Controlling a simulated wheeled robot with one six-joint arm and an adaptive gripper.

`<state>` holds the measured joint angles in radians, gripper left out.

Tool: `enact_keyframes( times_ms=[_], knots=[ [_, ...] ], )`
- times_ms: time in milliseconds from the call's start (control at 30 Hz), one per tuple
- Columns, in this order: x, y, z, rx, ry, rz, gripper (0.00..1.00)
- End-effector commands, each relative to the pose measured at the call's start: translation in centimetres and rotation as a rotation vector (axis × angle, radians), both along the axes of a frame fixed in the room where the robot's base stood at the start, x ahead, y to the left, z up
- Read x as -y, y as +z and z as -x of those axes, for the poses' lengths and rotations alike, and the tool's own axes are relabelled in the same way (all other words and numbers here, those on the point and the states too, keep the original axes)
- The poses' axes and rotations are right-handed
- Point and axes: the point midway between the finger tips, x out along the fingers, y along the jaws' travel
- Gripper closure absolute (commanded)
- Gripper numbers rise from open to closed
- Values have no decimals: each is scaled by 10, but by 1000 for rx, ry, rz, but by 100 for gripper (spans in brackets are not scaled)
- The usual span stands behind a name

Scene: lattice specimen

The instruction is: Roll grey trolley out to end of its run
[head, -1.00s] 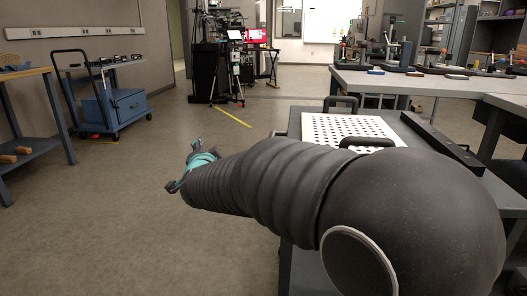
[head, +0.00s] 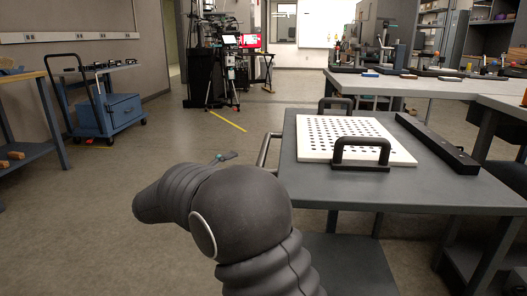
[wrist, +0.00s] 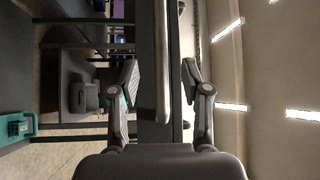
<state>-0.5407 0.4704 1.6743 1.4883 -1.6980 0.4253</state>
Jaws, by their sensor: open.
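The grey trolley (head: 440,188) stands right of centre in the head view, with a flat grey top and a metal push bar (head: 264,150) at its left end. In the wrist view a pale rounded bar (wrist: 162,60), seemingly this push bar, runs between the fingers of my gripper (wrist: 160,78). The gripper is open, with gaps showing on both sides of the bar. In the head view only a fingertip of my gripper (head: 223,158) shows beyond my arm, left of the push bar. The trolley's wheels are hidden.
A white perforated plate (head: 320,150) with black handles and a long black bar (head: 437,143) lie on the trolley. A blue-grey cart (head: 108,112) and a workbench stand left. White-topped tables (head: 400,84) stand behind right. Floor with a yellow line (head: 228,121) is open left.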

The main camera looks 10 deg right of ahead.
Motion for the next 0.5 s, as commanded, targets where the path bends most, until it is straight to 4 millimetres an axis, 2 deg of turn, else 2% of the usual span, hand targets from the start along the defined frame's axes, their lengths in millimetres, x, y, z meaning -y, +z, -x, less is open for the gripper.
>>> enact_keyframes(
  times_ms=[300,500],
  knots=[
    [54,9,-27,0,-2,0,53],
    [82,13,-42,0,0,0,53]
  ],
)
